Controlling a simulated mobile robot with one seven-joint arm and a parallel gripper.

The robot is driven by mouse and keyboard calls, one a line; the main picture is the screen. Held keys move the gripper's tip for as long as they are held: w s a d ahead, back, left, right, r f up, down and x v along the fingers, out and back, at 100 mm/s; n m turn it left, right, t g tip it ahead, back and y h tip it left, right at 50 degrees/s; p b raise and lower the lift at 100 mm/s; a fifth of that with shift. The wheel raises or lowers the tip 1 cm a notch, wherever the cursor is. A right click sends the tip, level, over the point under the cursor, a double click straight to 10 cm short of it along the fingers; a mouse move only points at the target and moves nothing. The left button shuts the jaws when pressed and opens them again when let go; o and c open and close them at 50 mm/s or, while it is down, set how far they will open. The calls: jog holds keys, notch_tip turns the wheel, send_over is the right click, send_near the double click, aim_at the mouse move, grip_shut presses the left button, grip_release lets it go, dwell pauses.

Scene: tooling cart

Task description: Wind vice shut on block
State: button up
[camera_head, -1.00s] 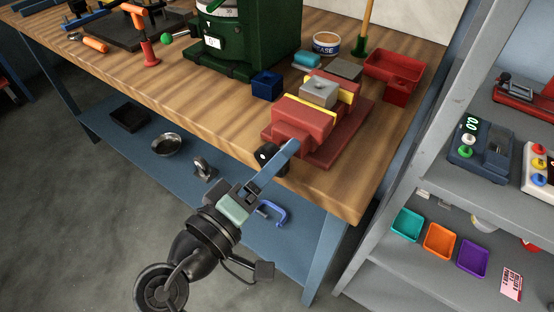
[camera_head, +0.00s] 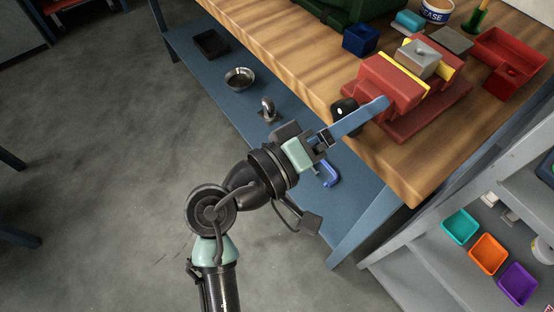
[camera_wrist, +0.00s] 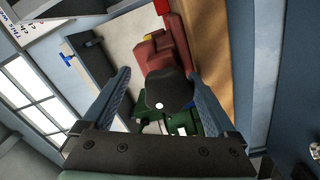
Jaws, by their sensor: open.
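The red vice (camera_head: 385,82) sits at the bench's front edge, with yellow jaw liners. A grey metal block (camera_head: 418,60) sits between its jaws; whether both jaws touch it I cannot tell. The vice's black handle knob (camera_head: 342,108) sticks out over the edge toward me. My gripper (camera_head: 366,111) is open at the front of the vice, one blue finger showing beside the knob; the other finger is mostly hidden.
A blue box (camera_head: 360,40) stands left of the vice and a red tray (camera_head: 510,55) right of it. A grease tin (camera_head: 436,12) is behind. Below, the blue shelf (camera_head: 225,100) holds a bowl and a clamp. A grey rack (camera_head: 450,250) stands at right.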

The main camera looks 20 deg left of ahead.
jog(key=v, duration=1.5)
jog(key=shift+p, duration=0.35)
dwell(0.9)
jog(key=p+v, duration=0.1)
jog(key=v, duration=1.1)
jog(key=shift+s+a+p, duration=0.2)
jog(key=shift+s+p, duration=0.1)
jog(key=shift+s, duration=0.05)
jog(key=shift+r, duration=0.1)
